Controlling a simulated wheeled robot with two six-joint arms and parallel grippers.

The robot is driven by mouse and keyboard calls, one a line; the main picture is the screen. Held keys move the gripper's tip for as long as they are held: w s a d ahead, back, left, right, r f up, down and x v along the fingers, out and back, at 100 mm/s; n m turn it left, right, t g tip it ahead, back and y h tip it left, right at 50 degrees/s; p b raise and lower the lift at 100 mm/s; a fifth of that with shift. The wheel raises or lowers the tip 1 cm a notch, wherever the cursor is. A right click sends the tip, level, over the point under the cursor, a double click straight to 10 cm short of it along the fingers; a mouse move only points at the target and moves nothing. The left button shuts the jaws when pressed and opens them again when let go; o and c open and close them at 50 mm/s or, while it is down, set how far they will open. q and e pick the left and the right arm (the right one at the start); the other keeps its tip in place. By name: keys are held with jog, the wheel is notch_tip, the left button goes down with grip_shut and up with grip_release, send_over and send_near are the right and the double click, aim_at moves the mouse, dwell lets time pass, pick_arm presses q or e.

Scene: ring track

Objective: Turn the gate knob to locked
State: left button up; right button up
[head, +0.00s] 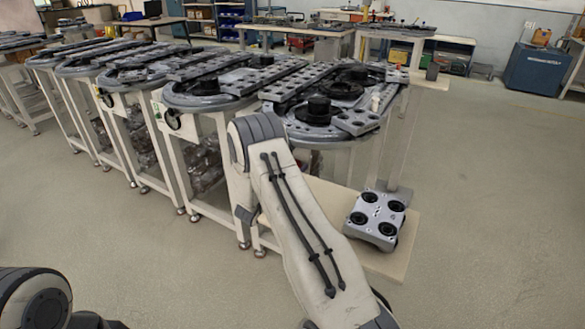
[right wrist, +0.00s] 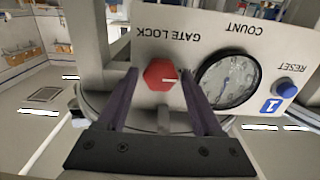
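The gate knob (right wrist: 158,76) is a red hexagonal knob on a pale panel (right wrist: 205,25) in the right wrist view. The lettering GATE LOCK appears upside down above it. A short pale mark on the knob points to the right in that view. My right gripper (right wrist: 159,72) is open, with one dark finger on each side of the knob and a visible gap on both sides. How far the fingertips reach past the knob's face is unclear. In the head view my right arm hides this knob and the gripper. My left gripper is not in view.
A round COUNT dial (right wrist: 228,79) sits close beside the right finger, with a blue RESET button (right wrist: 286,89) farther right. In the head view several round-topped track tables (head: 205,96) stand in a row. A grey four-wheeled device (head: 376,216) lies on a low shelf (head: 330,200).

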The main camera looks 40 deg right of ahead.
grip_shut()
jog(key=shift+n, duration=0.3)
jog(key=shift+w+a+f+n+p, duration=0.15)
jog(key=shift+n+p, duration=1.4)
jog(key=shift+n, duration=2.8)
jog(key=shift+d+f+n+p, duration=0.1)
jog(key=shift+n+p, duration=1.45)
jog(key=shift+n, duration=2.8)
jog(key=shift+o, duration=1.8)
grip_release()
